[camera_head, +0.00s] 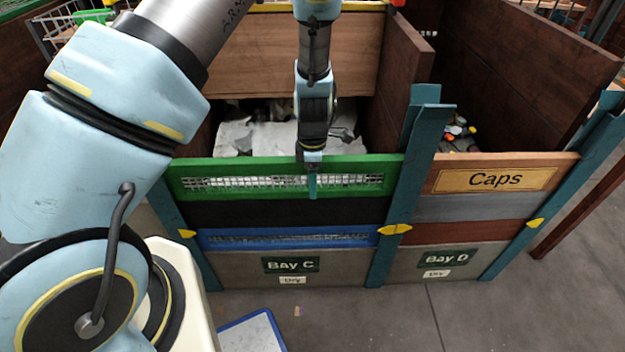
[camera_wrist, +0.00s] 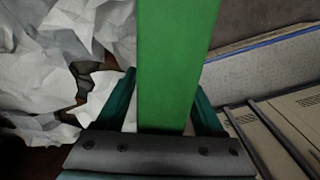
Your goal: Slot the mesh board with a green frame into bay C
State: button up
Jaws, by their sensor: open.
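The mesh board with a green frame (camera_head: 365,165) stands upright as the top board at the front of bay C, on a black board (camera_head: 290,213). Its right end meets the teal post (camera_head: 408,150); how its left end sits in the left post is hard to tell. My gripper (camera_head: 312,186) is over the middle of its top edge. In the wrist view the green frame (camera_wrist: 177,60) runs between the two teal fingers of my gripper (camera_wrist: 165,97), which are open with one on each side. Finger contact is not clear.
A blue-framed mesh board (camera_head: 290,238) and a grey board with the Bay C sign (camera_head: 290,264) are below. White crumpled sheets (camera_head: 250,135) lie inside the bay. Bay D's front, with a Caps board (camera_head: 495,180), is to the right. A blue-edged panel (camera_head: 250,335) lies on the floor.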

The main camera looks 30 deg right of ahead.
notch_tip(320, 180, up, 11)
jog(key=shift+f, duration=0.1)
dwell(0.3)
dwell(0.4)
